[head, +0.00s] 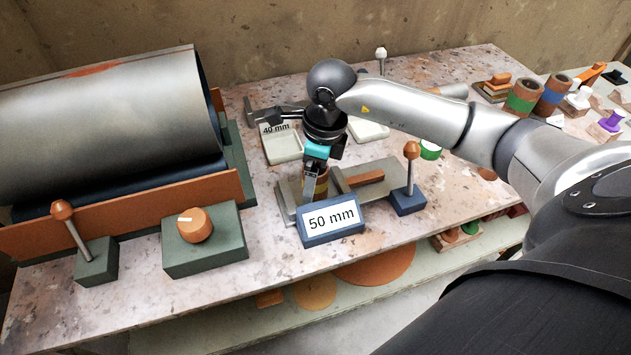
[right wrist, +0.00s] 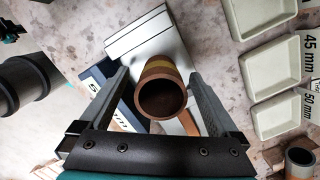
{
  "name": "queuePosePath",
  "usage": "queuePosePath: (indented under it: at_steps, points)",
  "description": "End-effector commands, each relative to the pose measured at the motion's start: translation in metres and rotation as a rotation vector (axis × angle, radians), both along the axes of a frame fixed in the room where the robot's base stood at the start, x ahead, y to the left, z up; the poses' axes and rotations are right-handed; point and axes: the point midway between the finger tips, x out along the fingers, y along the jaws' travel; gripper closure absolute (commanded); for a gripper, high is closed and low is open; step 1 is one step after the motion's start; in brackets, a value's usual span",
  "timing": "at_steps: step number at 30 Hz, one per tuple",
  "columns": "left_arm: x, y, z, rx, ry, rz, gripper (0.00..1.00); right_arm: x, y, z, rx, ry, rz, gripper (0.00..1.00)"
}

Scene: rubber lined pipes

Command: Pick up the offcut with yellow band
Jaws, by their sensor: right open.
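The offcut with yellow band (right wrist: 162,92) is a short brown pipe with an open bore and a yellow band near its far end. In the right wrist view it lies between the two fingers of my right gripper (right wrist: 158,77), with a gap visible on each side. In the head view the offcut (head: 323,181) stands on a grey metal plate behind the blue "50 mm" block, partly hidden by the fingers. My right gripper (head: 312,188) is open and points down around it. My left gripper is not in view.
The "50 mm" block (head: 333,221) stands just in front. A blue-based lever with an orange knob (head: 411,150) is to the right. A large lined pipe (head: 110,125) on a cradle fills the left. Pale trays (head: 282,146) lie behind; banded offcuts (head: 524,95) stand at far right.

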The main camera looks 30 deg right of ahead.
Motion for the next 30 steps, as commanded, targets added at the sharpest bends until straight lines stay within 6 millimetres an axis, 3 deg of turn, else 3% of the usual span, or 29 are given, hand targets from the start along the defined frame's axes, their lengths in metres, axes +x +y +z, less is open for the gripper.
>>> queuePosePath:
  at_steps: [3,9,30]
  points:
    - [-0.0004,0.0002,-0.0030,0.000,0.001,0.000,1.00,0.0013,0.0008,-0.0127,0.000,0.000,-0.001,0.03]
    - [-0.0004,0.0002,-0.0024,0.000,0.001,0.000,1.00,0.0016,0.0007,-0.0123,0.000,-0.001,0.000,0.03]
    - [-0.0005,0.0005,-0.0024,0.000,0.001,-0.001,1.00,0.0018,0.0006,-0.0118,0.000,-0.001,-0.001,0.82]
